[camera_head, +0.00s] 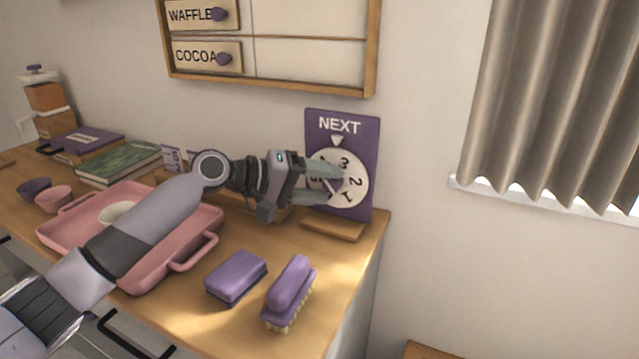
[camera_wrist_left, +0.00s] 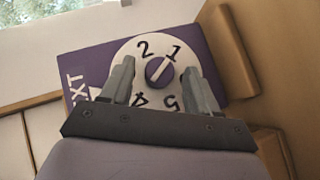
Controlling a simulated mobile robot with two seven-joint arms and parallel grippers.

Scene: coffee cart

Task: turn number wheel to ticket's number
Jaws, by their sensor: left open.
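The number wheel (camera_head: 354,192) is a white disc on a purple board (camera_head: 363,128) marked NEXT. A white triangle (camera_head: 337,141) sits above the disc, with the 3 close below it and slightly right. In the left wrist view the wheel (camera_wrist_left: 133,48) shows 2, 1, 5 and 4 around a purple knob (camera_wrist_left: 160,71) with a white line. My left gripper (camera_head: 333,184) is open, its fingers on either side of the knob; I cannot tell whether they touch it. Small purple-and-white cards (camera_head: 172,159), possibly tickets, stand behind my arm, too small to read. My right gripper is out of view.
A pink tray (camera_head: 190,251) with a white bowl (camera_head: 117,211) lies under my left arm. A purple sponge (camera_head: 236,277) and a brush (camera_head: 290,290) lie near the front edge. Books (camera_head: 118,163) are at the left. A menu board (camera_head: 310,60) hangs above.

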